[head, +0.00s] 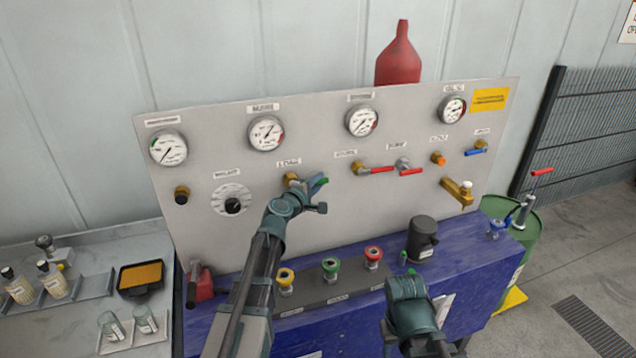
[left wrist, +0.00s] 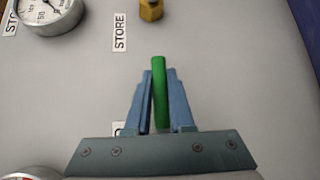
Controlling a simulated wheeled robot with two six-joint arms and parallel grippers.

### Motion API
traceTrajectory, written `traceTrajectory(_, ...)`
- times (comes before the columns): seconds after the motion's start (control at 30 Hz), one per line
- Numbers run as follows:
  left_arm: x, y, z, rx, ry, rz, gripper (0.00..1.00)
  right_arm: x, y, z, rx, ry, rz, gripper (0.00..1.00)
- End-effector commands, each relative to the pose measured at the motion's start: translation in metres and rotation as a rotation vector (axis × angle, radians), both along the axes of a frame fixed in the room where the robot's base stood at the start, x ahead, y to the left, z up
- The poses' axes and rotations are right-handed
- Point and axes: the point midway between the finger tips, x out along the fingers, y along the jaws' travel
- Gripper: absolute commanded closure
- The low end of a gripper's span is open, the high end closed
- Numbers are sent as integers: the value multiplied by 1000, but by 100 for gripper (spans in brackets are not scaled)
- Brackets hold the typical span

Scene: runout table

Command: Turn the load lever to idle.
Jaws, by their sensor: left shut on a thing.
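The load lever is a green handle (left wrist: 160,90) under the label that seems to read LOAD (head: 288,162). Its brass valve body (head: 291,180) shows just left of my left gripper (head: 317,184) on the grey panel. In the left wrist view my left gripper (left wrist: 158,105) is shut on the green handle, with a blue finger on each side. The handle points right along the panel. The lever's pivot is hidden behind the gripper in the wrist view. My right gripper (head: 408,270) hangs low in front of the blue bench, its fingers mostly hidden.
The STORE valve (left wrist: 150,10) is right of the lever; its red handle (head: 376,169) and another red handle (head: 410,172) stick out. A round dial (head: 232,202) is on the left. Yellow, green and red knobs (head: 331,266) and a dark canister (head: 422,238) stand below.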

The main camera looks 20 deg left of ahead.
Motion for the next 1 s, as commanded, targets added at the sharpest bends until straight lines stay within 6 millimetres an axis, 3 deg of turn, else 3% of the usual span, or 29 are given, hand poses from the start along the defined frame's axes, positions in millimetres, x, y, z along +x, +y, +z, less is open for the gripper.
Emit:
traceTrajectory(0.53,0,0,-2,41,27,0,100,0,0,6,0,0,0,50)
traceTrajectory(1.0,-3,5,-28,354,239,0,100,0,0,34,1,0,-2,50)
